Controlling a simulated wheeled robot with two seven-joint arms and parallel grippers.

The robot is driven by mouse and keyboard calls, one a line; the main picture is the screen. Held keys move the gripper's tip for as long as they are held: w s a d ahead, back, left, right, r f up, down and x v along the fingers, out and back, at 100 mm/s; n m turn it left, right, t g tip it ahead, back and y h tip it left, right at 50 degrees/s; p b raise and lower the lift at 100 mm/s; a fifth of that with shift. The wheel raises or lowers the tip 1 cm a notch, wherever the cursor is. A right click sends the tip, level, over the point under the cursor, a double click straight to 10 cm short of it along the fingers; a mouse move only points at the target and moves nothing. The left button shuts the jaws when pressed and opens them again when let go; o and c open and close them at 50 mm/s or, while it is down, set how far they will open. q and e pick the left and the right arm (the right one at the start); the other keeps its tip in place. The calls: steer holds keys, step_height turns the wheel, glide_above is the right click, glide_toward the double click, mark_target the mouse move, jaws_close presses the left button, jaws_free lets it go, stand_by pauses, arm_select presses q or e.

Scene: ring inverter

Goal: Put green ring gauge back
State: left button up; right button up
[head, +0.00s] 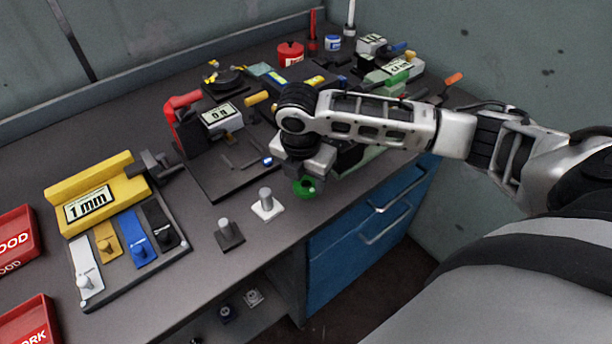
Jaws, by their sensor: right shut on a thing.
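The green ring gauge (305,187) shows just under my right gripper (306,176), near the front edge of the workbench. My right gripper is shut on it and points down. The ring is beside and to the right of a white peg stand (267,204), apart from its post. A dark peg stand (229,235) stands further left with its post bare. My right arm comes in from the right and covers part of the bench behind. My left gripper is not in view.
A yellow 1 mm block (90,195) and a dark tray with several coloured gauges stand at the left. Red bins (17,240) are at the far left edge. A red-handled device (186,115) stands behind the pegs. Blue drawers (365,220) are below the front edge.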

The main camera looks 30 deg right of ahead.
mark_target(302, 190)
steer(key=o, duration=1.1)
steer(key=shift+f, duration=0.1)
steer(key=r, duration=0.4)
steer(key=a+r, duration=0.1)
steer(key=r, duration=0.7)
steer(key=shift+s+a+r, duration=0.15)
steer(key=shift+s+a, duration=0.05)
steer(key=shift+s, duration=0.2)
